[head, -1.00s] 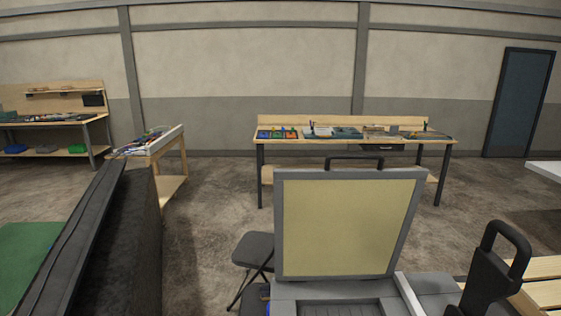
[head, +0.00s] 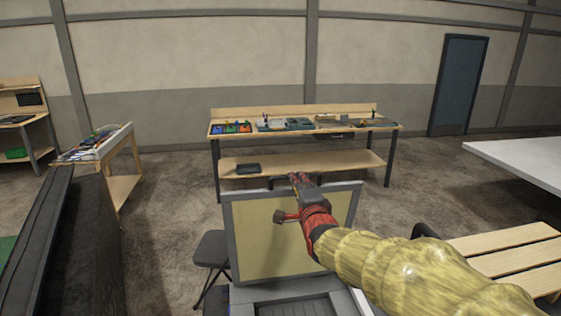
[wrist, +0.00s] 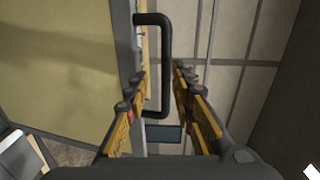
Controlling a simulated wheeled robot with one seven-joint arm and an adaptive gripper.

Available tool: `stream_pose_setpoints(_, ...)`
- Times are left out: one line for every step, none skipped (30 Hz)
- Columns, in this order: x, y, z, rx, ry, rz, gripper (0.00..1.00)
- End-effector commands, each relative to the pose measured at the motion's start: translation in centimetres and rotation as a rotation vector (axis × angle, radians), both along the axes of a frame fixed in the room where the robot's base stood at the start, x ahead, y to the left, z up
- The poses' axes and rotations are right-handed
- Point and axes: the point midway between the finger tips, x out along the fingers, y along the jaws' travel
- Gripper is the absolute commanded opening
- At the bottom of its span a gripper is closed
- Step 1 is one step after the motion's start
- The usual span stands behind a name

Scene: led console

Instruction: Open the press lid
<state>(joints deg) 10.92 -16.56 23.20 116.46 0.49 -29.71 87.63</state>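The press lid (head: 265,240) is a tan panel in a grey frame. It stands raised, roughly upright, above the grey press body (head: 290,292) in the head view. In the wrist view, the tan panel (wrist: 65,65) fills the left side, and the black handle (wrist: 165,60) projects from its edge. My gripper (head: 289,198) is at the lid's top edge and hides much of the handle in the head view. In the wrist view its two yellow fingers (wrist: 162,92) are apart, with the handle's near end between them; I cannot tell whether they touch it.
A dark panel-like object (head: 65,250) stands at left. A folding chair (head: 211,250) is beside the press. A wooden slatted surface (head: 510,257) and a white tabletop (head: 530,165) are at right. A workbench (head: 300,165) stands behind, with open floor around it.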

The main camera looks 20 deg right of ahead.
Motion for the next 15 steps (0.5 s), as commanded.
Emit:
stream_pose_setpoints(0.3, -0.3, 0.3, 0.018, -0.016, -0.005, 0.25)
stream_pose_setpoints(0.4, -0.4, 0.4, 0.025, -0.025, -0.006, 0.25)
stream_pose_setpoints(0.6, -0.5, 0.5, 0.033, -0.032, -0.007, 0.25)
stream_pose_setpoints(0.7, -0.5, 0.6, 0.036, -0.036, -0.008, 0.25)
stream_pose_setpoints(0.9, -0.5, 0.6, 0.039, -0.038, -0.008, 0.25)
stream_pose_setpoints(1.1, -0.6, 0.6, 0.04, -0.039, -0.008, 0.25)
stream_pose_setpoints(1.4, -0.6, 0.5, 0.04, -0.038, -0.008, 0.25)
stream_pose_setpoints(1.7, -0.7, 0.5, 0.039, -0.036, -0.008, 0.25)
stream_pose_setpoints(2.1, -0.8, 0.5, 0.039, -0.036, -0.008, 0.25)
stream_pose_setpoints(2.5, -0.8, 0.5, 0.038, -0.037, -0.008, 0.25)
stream_pose_setpoints(2.9, -0.9, 0.5, 0.038, -0.036, -0.008, 0.25)
stream_pose_setpoints(3.5, -1.0, 0.4, 0.038, -0.036, -0.008, 0.25)
stream_pose_setpoints(3.9, -1.1, 0.5, 0.038, -0.036, -0.007, 0.25)
stream_pose_setpoints(4.3, -1.2, 0.4, 0.037, -0.036, -0.007, 0.25)
stream_pose_setpoints(4.8, -1.3, 0.4, 0.038, -0.035, -0.007, 0.25)
